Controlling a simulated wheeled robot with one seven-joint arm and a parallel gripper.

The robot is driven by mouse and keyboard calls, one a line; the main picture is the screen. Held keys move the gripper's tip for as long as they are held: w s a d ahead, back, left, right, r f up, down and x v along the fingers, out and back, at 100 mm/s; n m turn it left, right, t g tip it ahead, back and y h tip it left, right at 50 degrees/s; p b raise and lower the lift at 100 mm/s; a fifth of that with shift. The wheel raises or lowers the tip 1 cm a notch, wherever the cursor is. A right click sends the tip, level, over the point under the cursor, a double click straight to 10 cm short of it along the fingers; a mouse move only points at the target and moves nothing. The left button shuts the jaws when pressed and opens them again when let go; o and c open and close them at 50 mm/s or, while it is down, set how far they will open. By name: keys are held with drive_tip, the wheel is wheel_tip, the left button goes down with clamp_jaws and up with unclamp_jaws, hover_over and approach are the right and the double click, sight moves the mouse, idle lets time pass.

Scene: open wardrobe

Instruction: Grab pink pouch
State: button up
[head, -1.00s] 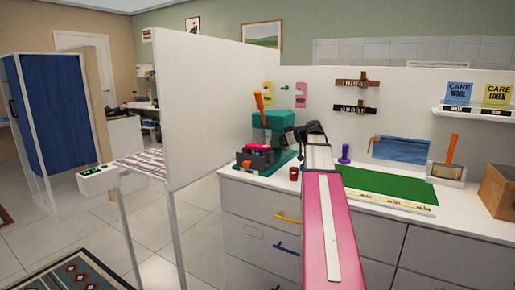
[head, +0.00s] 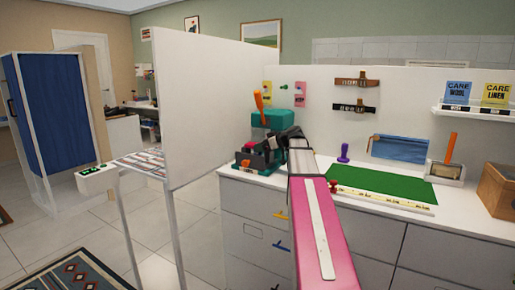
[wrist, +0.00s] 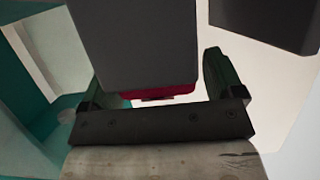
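The pink pouch is mostly hidden. In the wrist view, a crimson-pink strip (wrist: 168,91), likely its edge, shows just below the end of one grey finger, inside a dark frame with green side pieces. In the head view, my gripper (head: 270,142) is at the green and dark machine (head: 252,160) on the counter and covers much of it. In the wrist view, my gripper (wrist: 203,60) has its two dark fingers apart with a pale gap between them. Nothing is visibly held; whether a finger touches the pouch cannot be told.
A tall white panel (head: 205,105) stands left of the machine. The mat is clear.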

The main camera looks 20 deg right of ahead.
drive_tip(key=c, duration=0.8)
